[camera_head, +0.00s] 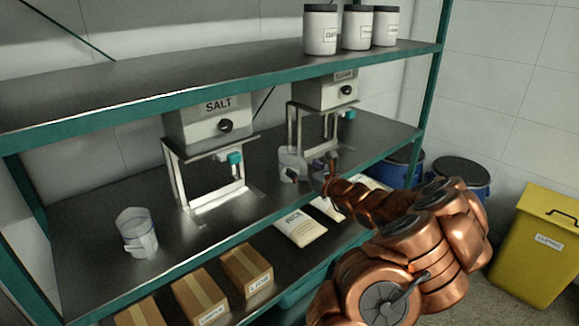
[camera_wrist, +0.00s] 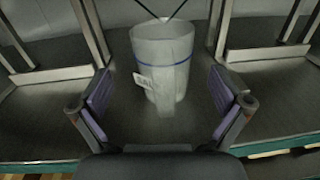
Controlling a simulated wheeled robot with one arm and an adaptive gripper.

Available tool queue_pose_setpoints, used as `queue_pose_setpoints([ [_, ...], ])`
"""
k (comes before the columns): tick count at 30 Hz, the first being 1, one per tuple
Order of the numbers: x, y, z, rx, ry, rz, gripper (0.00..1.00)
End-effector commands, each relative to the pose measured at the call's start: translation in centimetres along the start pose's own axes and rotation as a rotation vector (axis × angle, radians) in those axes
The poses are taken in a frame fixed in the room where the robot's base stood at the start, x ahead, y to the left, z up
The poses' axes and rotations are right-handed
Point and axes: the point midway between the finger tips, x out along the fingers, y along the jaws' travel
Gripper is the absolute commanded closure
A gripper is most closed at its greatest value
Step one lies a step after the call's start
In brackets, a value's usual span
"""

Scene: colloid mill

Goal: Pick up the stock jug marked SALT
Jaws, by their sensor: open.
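In the head view my gripper (camera_head: 326,166) is just right of this jug. A second clear jug (camera_head: 137,235) stands at the left of the same shelf; I cannot read its mark.
A dispenser marked SALT (camera_head: 210,122) on a metal stand is left of centre; a similar dispenser (camera_head: 326,91) is behind my gripper. Bags (camera_head: 300,228) and boxes (camera_head: 246,268) lie below. White jars (camera_head: 320,30) stand above. Blue drums (camera_head: 461,174) and a yellow bin (camera_head: 535,240) are right.

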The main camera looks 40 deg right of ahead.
Motion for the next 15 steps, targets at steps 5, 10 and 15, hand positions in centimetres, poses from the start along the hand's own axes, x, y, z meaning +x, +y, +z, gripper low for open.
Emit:
queue_pose_setpoints([
  [5,0.9,-0.1,0.0,0.000,0.002,-0.002,0.00],
  [10,2.7,-0.1,-0.1,0.002,0.006,0.000,0.00],
  [15,4.6,-0.2,0.0,-0.002,0.002,0.001,0.00],
])
